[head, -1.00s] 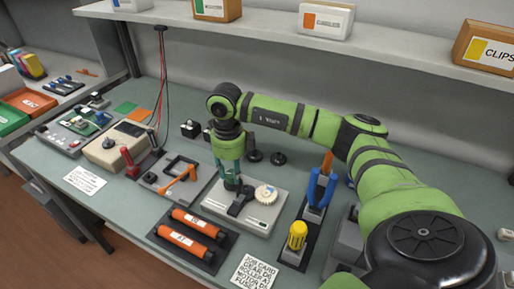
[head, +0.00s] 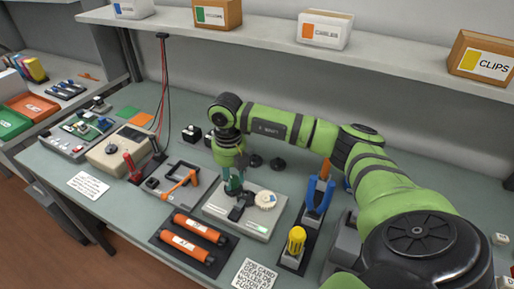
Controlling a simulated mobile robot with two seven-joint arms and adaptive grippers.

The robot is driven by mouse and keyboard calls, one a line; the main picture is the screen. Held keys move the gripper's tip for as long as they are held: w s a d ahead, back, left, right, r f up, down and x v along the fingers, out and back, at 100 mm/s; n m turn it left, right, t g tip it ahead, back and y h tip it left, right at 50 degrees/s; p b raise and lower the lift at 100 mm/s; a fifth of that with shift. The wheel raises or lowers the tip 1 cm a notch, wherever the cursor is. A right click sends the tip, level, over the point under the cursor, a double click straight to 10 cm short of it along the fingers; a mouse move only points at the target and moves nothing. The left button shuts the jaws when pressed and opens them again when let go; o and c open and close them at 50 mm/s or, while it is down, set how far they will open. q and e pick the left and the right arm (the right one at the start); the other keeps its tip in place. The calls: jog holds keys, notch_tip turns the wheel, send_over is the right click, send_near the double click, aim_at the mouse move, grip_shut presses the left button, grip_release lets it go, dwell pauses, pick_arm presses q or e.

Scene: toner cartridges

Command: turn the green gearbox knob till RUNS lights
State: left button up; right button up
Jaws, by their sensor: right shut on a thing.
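The gearbox is a light grey unit (head: 214,211) in the middle of the bench, with a white gear (head: 265,200) on top. My right gripper (head: 235,193) comes down from above onto the gearbox, left of the white gear. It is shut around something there. The green knob cannot be told apart from the gripper, which covers that spot. A small pale green label or lamp (head: 257,228) shows on the front right of the unit. It is too small to read or to tell whether it is lit. My left gripper is not in view.
Two orange rollers (head: 193,229) lie in a dark tray in front. A yellow-handled tool (head: 296,240) and blue-handled pliers (head: 318,192) stand to the right. An orange-handled tool (head: 179,184) lies to the left. A shelf with boxes (head: 324,29) runs above the back.

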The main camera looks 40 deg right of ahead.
jog(key=m, duration=0.2)
jog(key=shift+f+m, duration=0.1)
jog(key=shift+m, duration=0.2)
jog(key=m+p, duration=0.2)
jog(key=m, duration=0.1)
jog(key=shift+s+m, duration=0.1)
jog(key=shift+m, duration=0.3)
jog(key=m+p, duration=0.1)
jog(key=m, duration=0.2)
jog(key=o, duration=0.9)
